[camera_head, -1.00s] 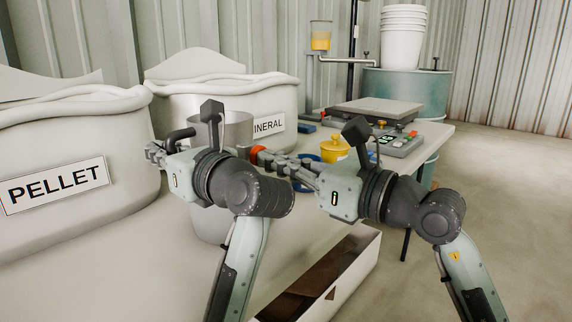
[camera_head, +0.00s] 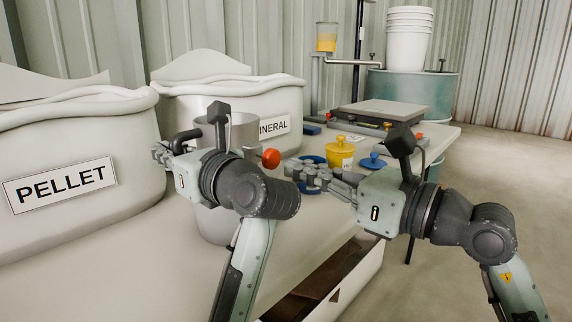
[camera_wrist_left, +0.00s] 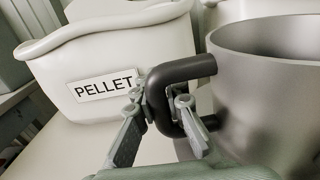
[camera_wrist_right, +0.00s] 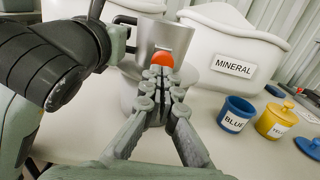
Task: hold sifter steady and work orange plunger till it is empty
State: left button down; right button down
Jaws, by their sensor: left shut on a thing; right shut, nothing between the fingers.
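The sifter is a grey metal cup (camera_head: 241,130) with a black handle, standing over a pale rounded base. Its orange plunger knob (camera_head: 271,158) sticks out on its right side; it also shows in the right wrist view (camera_wrist_right: 163,60). My left gripper (camera_head: 163,152) is shut on the black handle, which the left wrist view shows between the fingers (camera_wrist_left: 166,108). My right gripper (camera_head: 296,172) is shut and empty, its fingertips pointing at the knob with a small gap in the head view. The inside of the sifter is mostly hidden, so its contents cannot be told.
White bulk bags labelled PELLET (camera_head: 75,150) and MINERAL (camera_head: 285,105) stand behind. A yellow pot (camera_head: 340,150), a blue pot (camera_wrist_right: 236,112) and a blue lid (camera_head: 373,162) sit right of the sifter. A scale (camera_head: 383,112) stands farther back.

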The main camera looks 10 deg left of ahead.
aim_at(272, 159)
jog(key=v, duration=0.9)
jog(key=shift+s+d, duration=0.15)
jog(key=shift+d, duration=0.25)
jog(key=shift+d+n+g, duration=0.3)
jog(key=shift+d+g, duration=0.2)
jog(key=shift+d, duration=0.55)
jog(key=shift+a, duration=0.15)
jog(key=x, duration=1.4)
jog(key=shift+r, duration=0.3)
